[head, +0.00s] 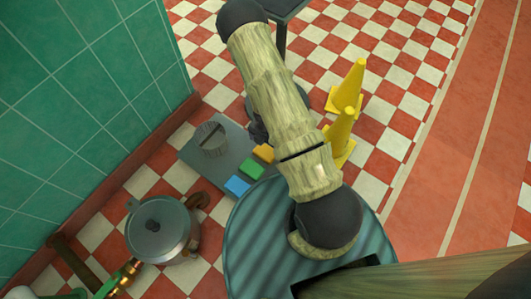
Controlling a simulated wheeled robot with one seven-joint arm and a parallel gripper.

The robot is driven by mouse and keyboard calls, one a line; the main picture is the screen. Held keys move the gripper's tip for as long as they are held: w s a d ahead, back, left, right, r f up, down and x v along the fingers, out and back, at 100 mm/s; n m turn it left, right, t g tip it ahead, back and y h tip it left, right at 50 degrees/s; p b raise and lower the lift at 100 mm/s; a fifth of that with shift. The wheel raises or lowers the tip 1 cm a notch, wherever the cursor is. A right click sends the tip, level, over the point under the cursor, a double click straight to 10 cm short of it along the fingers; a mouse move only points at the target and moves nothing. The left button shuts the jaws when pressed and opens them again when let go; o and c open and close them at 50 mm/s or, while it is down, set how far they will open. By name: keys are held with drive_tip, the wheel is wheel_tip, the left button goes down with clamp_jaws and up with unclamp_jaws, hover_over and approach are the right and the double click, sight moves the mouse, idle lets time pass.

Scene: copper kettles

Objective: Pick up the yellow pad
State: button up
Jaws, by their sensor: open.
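The yellow pad (263,153) is a small orange-yellow block at the right end of a row of pads on a grey panel (188,152) low beside the wall. It lies just left of my arm's pale link, which passes close to it in the picture; its top shows. The green pad (251,169) and the blue pad (237,186) lie in line with it toward the lower left. My arm crosses the middle of the head view. I cannot make out my gripper. A dark shape above the yellow pad is mostly hidden behind the arm; I cannot tell what it is.
A grey ribbed knob (211,139) stands on the panel. A metal kettle (160,229) is at lower left, near a brass pipe fitting (122,276). Yellow cones (348,88) stand right of my arm. The green tiled wall (80,90) bounds the left; checkered floor is open at upper right.

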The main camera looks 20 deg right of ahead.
sight(265, 151)
drive_tip(key=shift+s+f+b, duration=0.1)
drive_tip(key=shift+f+b, duration=2.35)
drive_tip(key=shift+f, duration=0.2)
drive_tip(key=c, duration=0.9)
wheel_tip(265, 151, up, 10)
drive_tip(key=p, duration=0.7)
